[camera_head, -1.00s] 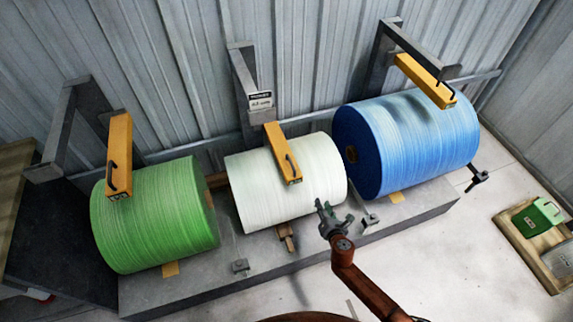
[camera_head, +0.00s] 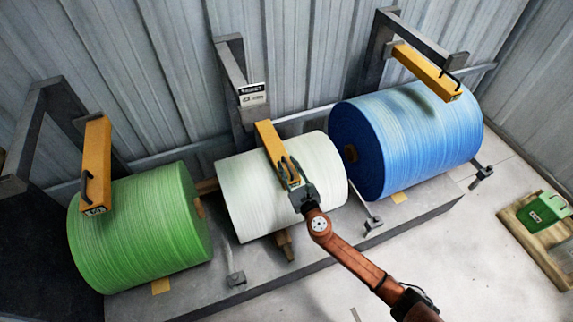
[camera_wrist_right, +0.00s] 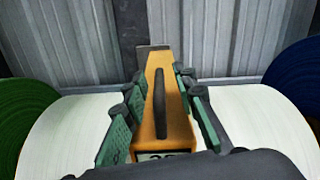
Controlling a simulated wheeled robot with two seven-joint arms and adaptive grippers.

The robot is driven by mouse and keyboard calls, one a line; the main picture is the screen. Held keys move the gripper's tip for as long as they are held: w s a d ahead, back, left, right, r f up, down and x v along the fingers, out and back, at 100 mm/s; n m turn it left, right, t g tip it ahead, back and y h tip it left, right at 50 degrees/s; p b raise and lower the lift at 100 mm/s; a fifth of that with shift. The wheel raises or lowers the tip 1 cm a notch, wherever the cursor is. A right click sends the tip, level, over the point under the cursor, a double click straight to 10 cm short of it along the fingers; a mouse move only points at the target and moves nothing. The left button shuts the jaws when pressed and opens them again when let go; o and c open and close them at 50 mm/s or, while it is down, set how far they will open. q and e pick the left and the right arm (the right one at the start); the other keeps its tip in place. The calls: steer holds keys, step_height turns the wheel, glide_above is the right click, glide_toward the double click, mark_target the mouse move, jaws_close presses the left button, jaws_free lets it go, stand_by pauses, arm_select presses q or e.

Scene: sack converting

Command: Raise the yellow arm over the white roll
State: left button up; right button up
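The white roll (camera_head: 238,192) lies between the green and blue rolls. Its yellow arm (camera_head: 268,137) comes forward from a grey bracket, its front end resting on or just over the top of the roll. My right gripper (camera_head: 291,178) is at that front end. In the right wrist view, its green-padded fingers (camera_wrist_right: 160,112) stand on either side of the yellow arm (camera_wrist_right: 178,112) and its dark bar handle (camera_wrist_right: 160,98). The fingers look spread, with no clear grip; contact with the sides is hard to tell. My left gripper is not in view.
A green roll (camera_head: 140,230) and a blue roll (camera_head: 415,140) flank the white one, each with its own yellow arm. A grey plinth (camera_head: 330,235) carries the rolls. A corrugated wall (camera_head: 300,50) stands behind. A green box (camera_head: 541,214) is on a board at right.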

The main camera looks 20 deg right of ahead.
steer(key=shift+w, duration=0.35)
steer(key=shift+c, duration=0.4)
jaws_close()
